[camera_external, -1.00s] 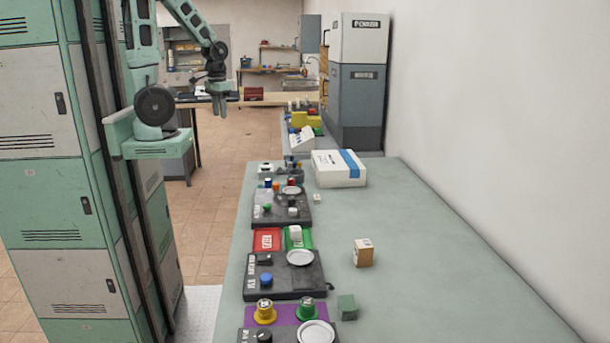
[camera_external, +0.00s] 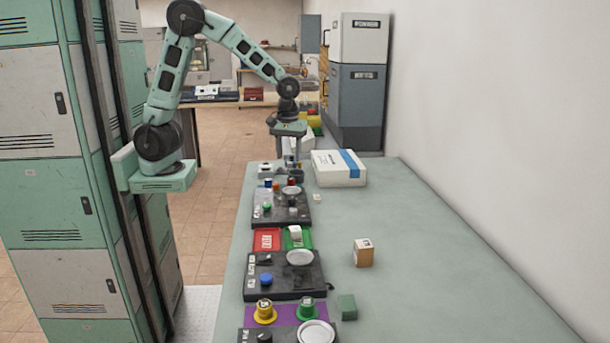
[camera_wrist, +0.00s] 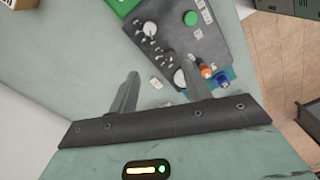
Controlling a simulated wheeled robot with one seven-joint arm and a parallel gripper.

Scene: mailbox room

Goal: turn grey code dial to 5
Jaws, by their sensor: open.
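My gripper (camera_external: 290,158) hangs over the far part of the green-grey table, pointing down near the farthest dark control panels. In the wrist view my gripper (camera_wrist: 161,68) is open, with nothing between its two fingers. A dark control panel (camera_wrist: 175,22) lies beyond the fingertips there, with a green knob (camera_wrist: 190,18), a small pale knob (camera_wrist: 150,28) and a row of small light controls. I cannot tell which part is the grey code dial, nor read any number on a dial. The panel with knobs also shows in the external view (camera_external: 262,218).
A white box with a blue stripe (camera_external: 340,168) stands right of my gripper. Orange (camera_wrist: 206,71) and blue (camera_wrist: 224,80) parts lie near the right finger. Nearer are red (camera_external: 267,239) and green trays and a wooden cube (camera_external: 363,252). The table's right side is mostly clear.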

